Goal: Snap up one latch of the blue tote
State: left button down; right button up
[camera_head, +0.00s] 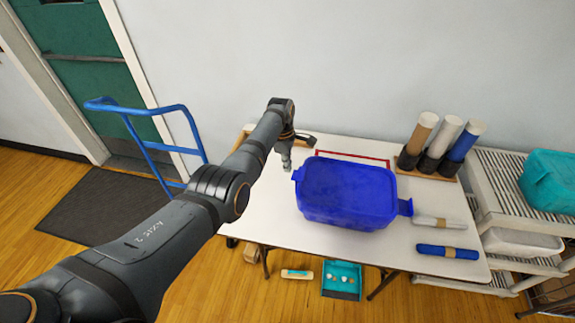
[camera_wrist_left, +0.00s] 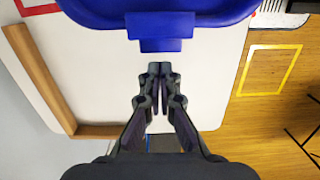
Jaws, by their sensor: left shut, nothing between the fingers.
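In the left wrist view this latch (camera_wrist_left: 160,31) sticks out from the tote's rim (camera_wrist_left: 100,14) towards my fingers. My left gripper (camera_wrist_left: 160,69) is shut and empty, its fingertips close to the latch's outer edge with a small gap visible. I cannot tell their exact height against it. My right gripper is out of view.
A pale roll (camera_head: 440,222) and a blue roll (camera_head: 448,251) lie right of the tote. Several upright tubes (camera_head: 442,140) stand behind them. A white shelf rack (camera_head: 490,185) stands at the right.

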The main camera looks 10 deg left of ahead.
pick_arm(q)
notch_tip(320, 180, up, 9)
jog(key=p, duration=0.1)
jog(key=shift+a+r+p, duration=0.2)
jog(key=shift+a+p, duration=0.15)
jog(key=shift+p, duration=0.05)
dwell(0.3)
